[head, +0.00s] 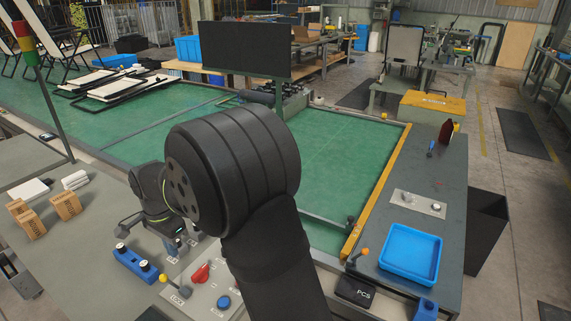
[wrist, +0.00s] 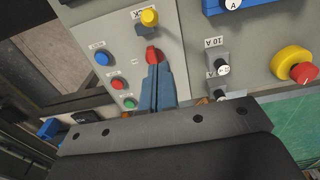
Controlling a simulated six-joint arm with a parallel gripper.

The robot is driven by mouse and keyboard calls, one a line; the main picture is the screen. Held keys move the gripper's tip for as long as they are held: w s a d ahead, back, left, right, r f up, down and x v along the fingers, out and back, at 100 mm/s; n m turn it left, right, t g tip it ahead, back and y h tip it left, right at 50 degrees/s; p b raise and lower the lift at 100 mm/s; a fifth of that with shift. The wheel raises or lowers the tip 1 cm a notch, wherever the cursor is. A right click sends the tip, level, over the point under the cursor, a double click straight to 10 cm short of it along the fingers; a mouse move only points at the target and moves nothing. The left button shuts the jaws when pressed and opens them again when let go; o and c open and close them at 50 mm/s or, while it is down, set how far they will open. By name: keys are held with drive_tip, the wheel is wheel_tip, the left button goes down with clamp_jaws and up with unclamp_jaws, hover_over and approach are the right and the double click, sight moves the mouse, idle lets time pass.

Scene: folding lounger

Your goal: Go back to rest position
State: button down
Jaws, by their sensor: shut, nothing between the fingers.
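My gripper (wrist: 156,68) is shut, with nothing between its blue-grey fingers. In the wrist view its tips overlap the lower edge of a red knob (wrist: 153,55) on a light grey control panel (wrist: 186,88). I cannot tell if they touch it. In the head view my thick dark arm fills the middle, and the fingers are hard to make out near the panel. There the red knob (head: 201,273) sits on the panel with a blue button (head: 224,302).
A lever with a yellow knob (wrist: 149,17) stands close by the fingers. A blue tray (head: 411,255) lies on the right bench. The green table (head: 335,150) is largely clear.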

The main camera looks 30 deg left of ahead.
drive_tip(key=f, duration=0.4)
drive_tip(key=s+f, duration=0.1)
drive_tip(key=f, duration=0.1)
drive_tip(key=shift+f, duration=0.25)
drive_tip(key=shift+r, duration=0.1)
wheel_tip(320, 180, up, 8)
drive_tip(key=w, duration=0.1)
drive_tip(key=f, duration=0.5)
drive_tip(key=s+f, duration=0.1)
drive_tip(key=f, duration=0.2)
drive_tip(key=shift+s+f, duration=0.1)
drive_tip(key=shift+f, duration=0.25)
drive_tip(key=w, duration=0.5)
drive_tip(key=shift+w+f, duration=0.2)
drive_tip(key=shift+f, duration=0.05)
drive_tip(key=shift+w+f, duration=0.25)
drive_tip(key=shift+w, duration=0.25)
drive_tip(key=c, duration=2.1)
unclamp_jaws()
